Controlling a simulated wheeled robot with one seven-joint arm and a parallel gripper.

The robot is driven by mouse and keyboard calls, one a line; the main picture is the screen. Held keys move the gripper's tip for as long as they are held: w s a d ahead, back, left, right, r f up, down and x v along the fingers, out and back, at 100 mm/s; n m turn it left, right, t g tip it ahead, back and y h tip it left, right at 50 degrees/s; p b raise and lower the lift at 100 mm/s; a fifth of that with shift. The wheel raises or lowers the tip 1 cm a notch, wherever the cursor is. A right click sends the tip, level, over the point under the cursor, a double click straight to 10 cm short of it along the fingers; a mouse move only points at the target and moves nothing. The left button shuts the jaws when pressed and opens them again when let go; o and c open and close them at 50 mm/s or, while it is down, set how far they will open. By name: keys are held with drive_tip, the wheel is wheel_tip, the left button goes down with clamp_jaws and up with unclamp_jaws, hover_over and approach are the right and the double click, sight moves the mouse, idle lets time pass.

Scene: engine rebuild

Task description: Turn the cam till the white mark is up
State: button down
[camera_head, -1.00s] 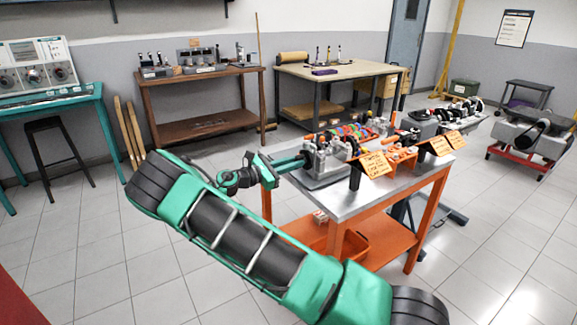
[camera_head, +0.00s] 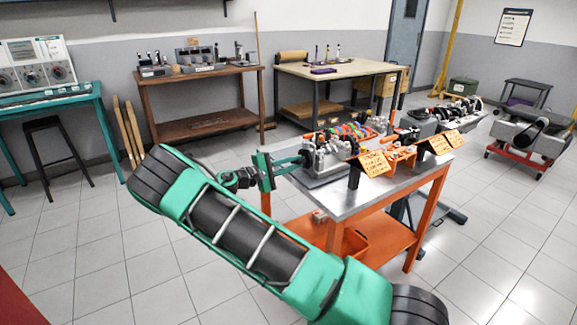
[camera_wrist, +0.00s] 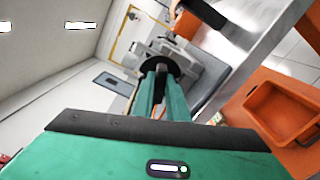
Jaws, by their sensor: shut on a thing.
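The cam sits in a grey metal fixture (camera_head: 325,158) at the left end of the orange-legged bench. Its end shows in the wrist view as a dark round disc (camera_wrist: 158,62) with a dark piece reaching back between my fingers. My gripper (camera_head: 301,159) reaches in level from the left and meets the fixture's near end. In the wrist view my two green fingers (camera_wrist: 151,88) are shut on the cam's end. I cannot make out the white mark in either view; the fingers and the disc hide much of the cam.
The steel bench top (camera_head: 350,203) holds orange label cards (camera_head: 375,163), colourful parts and more engine pieces to the right of the fixture. An orange bin (camera_wrist: 285,112) is on the shelf below.

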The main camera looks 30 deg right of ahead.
drive_tip(key=shift+a+f+m, duration=0.1)
drive_tip(key=shift+f+m, duration=0.05)
drive_tip(key=shift+m, duration=0.8)
drive_tip(key=shift+f+m, duration=0.1)
drive_tip(key=shift+m, duration=0.85)
drive_tip(key=c, duration=1.7)
unclamp_jaws()
drive_tip(key=shift+f, duration=0.1)
drive_tip(key=shift+c, duration=0.2)
drive_tip(key=a, duration=1)
drive_tip(key=shift+a, duration=0.4)
drive_tip(key=shift+s, duration=0.15)
